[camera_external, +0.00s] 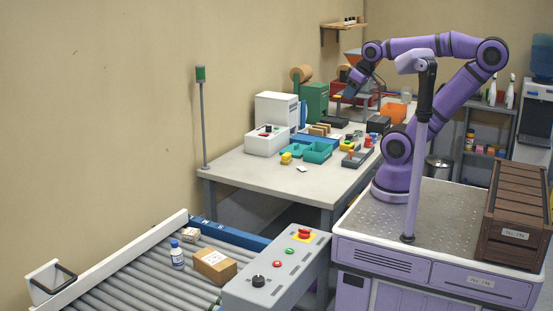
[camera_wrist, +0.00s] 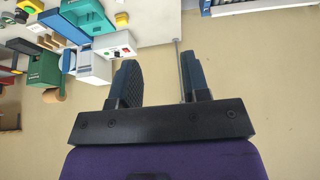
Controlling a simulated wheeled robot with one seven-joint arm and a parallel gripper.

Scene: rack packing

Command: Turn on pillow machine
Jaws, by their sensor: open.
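No label in view names the pillow machine, so I cannot tell for sure which unit it is. A white machine (camera_external: 275,109) stands on the far table, and a white control box (camera_external: 266,143) with small knobs or buttons sits in front of it. A green machine (camera_external: 316,101) with a brown roll stands behind them. In the wrist view the control box (camera_wrist: 118,45), white machine (camera_wrist: 93,68) and green machine (camera_wrist: 44,68) show at upper left. My gripper (camera_external: 351,88) is raised over the table's far right part. Its fingers (camera_wrist: 157,77) are apart with nothing between them.
The table (camera_external: 240,171) also holds teal bins (camera_external: 317,152) and small boxes. A signal pole (camera_external: 202,120) with a green top stands at its left corner. A roller conveyor (camera_external: 150,281) with its own button panel (camera_external: 277,268) lies in front. A brown crate (camera_external: 515,215) sits at right.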

